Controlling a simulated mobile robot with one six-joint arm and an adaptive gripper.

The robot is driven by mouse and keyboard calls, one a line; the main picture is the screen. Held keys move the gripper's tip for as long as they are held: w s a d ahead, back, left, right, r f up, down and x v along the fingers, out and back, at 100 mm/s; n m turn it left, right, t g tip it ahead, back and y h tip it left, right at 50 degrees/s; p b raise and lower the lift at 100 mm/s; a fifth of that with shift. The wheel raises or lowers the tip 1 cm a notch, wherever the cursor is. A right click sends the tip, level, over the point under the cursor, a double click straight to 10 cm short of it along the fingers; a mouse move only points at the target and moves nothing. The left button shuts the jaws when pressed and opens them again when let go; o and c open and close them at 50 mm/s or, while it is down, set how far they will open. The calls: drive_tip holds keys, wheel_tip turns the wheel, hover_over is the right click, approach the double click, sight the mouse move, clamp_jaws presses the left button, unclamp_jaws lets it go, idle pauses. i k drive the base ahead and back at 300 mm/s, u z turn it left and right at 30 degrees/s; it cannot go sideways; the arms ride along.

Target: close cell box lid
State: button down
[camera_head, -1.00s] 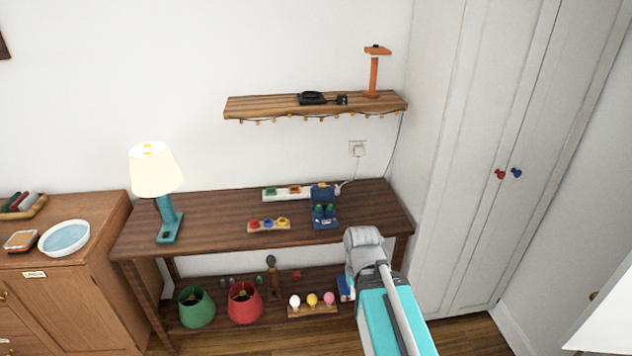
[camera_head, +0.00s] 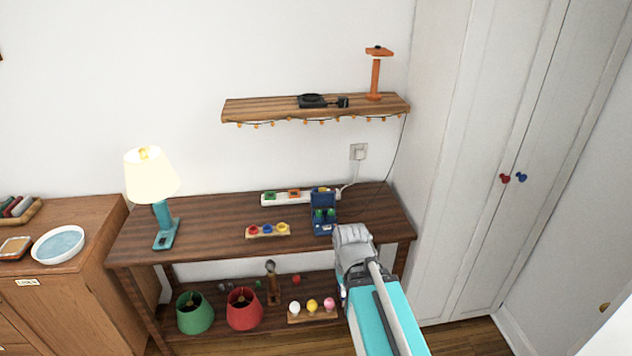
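The cell box (camera_head: 324,228) is a small blue box on the right part of the wooden table. Its lid (camera_head: 323,197) stands raised at the back, and green cells (camera_head: 319,215) show inside. My arm comes up from the lower right, and its grey end (camera_head: 352,245) is at the table's front edge, just in front and to the right of the box. My gripper's fingers are hidden behind the arm's end, so I cannot see whether they are open or shut.
A lit lamp (camera_head: 152,180) stands at the table's left end. A wall shelf (camera_head: 270,107) hangs above. The table's middle left is clear.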

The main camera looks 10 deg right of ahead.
sight(323, 198)
drive_tip(key=i, duration=0.85)
drive_tip(key=z, duration=0.05)
